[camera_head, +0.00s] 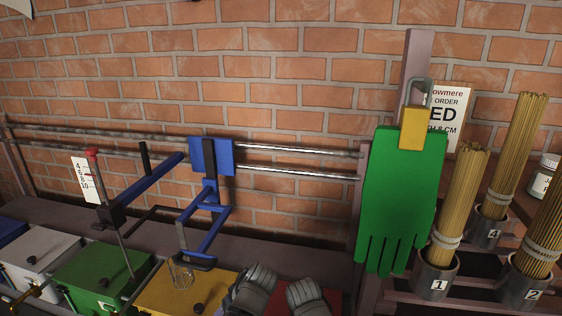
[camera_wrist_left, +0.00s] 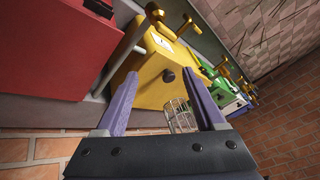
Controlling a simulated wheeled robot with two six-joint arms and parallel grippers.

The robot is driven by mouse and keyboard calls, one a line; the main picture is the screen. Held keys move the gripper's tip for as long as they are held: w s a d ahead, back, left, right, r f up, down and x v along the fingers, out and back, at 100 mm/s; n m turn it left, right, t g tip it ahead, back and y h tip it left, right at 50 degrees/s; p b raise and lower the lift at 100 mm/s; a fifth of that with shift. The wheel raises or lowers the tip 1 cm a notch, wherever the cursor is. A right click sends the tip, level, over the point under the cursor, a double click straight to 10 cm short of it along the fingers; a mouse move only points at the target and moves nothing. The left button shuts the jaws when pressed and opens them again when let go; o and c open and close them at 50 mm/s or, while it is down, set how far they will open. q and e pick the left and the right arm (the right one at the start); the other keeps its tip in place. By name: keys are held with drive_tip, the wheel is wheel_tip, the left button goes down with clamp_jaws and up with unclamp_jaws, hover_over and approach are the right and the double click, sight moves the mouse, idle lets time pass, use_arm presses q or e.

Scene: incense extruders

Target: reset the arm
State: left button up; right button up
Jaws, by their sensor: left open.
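In the left wrist view, my left gripper (camera_wrist_left: 160,78) is open, its two bluish fingers spread with nothing held between them. Beyond them are the yellow box (camera_wrist_left: 145,85) with a black knob and a wire basket (camera_wrist_left: 181,118). That view is upside down, with the brick wall at the bottom. In the head view, two dark grey ribbed shapes stand at the bottom middle, in front of the red box (camera_head: 330,299). They look like parts of my arms, but I cannot make out gripper jaws on them. The state of my right gripper cannot be seen.
Green (camera_head: 103,275) and white (camera_head: 40,247) boxes stand left of the yellow one. A blue frame (camera_head: 211,156) hangs at wall rails, near a red-topped rod (camera_head: 112,215). A green glove (camera_head: 398,195) hangs at right, beside stick bundles in numbered cups (camera_head: 434,276).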

use_arm(q)
drive_tip(key=s+d+r+m+g+h+p, duration=0.2)
drive_tip(key=s+d+r+m+h+p, duration=0.2)
drive_tip(key=s+d+r+m+p, duration=0.3)
drive_tip(key=s+d+m, duration=0.2)
drive_tip(key=m, duration=0.1)
drive_tip(key=shift+d+r+m+g+p, duration=0.2)
drive_tip(key=shift+m+g+p, duration=0.1)
drive_tip(key=shift+g+p, duration=0.1)
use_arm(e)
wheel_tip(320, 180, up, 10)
